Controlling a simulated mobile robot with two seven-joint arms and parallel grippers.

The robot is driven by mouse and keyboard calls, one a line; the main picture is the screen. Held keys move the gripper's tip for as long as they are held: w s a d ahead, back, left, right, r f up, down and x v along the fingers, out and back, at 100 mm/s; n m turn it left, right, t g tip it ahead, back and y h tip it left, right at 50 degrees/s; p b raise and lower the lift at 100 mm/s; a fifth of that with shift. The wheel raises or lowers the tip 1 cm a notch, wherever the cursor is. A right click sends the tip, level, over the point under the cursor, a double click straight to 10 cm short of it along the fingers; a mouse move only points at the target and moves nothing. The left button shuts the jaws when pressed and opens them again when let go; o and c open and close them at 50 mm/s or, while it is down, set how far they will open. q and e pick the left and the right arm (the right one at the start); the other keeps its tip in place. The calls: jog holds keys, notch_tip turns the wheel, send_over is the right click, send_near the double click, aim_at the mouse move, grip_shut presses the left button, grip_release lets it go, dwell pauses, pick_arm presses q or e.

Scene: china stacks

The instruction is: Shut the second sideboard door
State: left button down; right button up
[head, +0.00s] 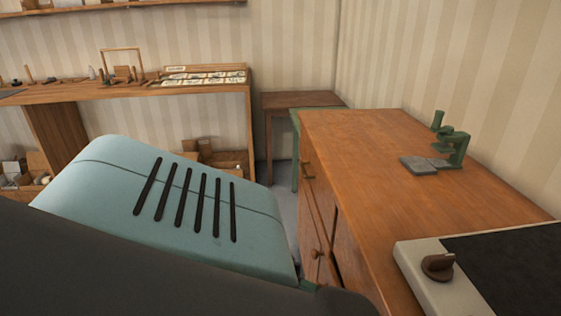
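The wooden sideboard (400,160) fills the right side of the head view, with its front face turned left and seen at a steep angle. A round knob (307,170) sits high on the far part of this face. A lower door with a round knob (317,255) stands nearer. A dark gap shows beside this door, so it looks ajar, but I cannot tell how far. The lower front is hidden. I cannot tell which door is the second. Neither gripper is in view.
A white unit with a black top and brown knob (438,265) sits on the sideboard's near end. A green device (453,148) and grey slab (418,165) stand farther back. A workbench (150,88) and a small table (300,99) stand behind. A narrow floor strip shows.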

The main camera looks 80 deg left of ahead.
pick_arm(q)
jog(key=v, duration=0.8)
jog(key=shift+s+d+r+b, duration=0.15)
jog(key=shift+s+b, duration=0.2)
jog(key=shift+b, duration=0.1)
dwell(0.4)
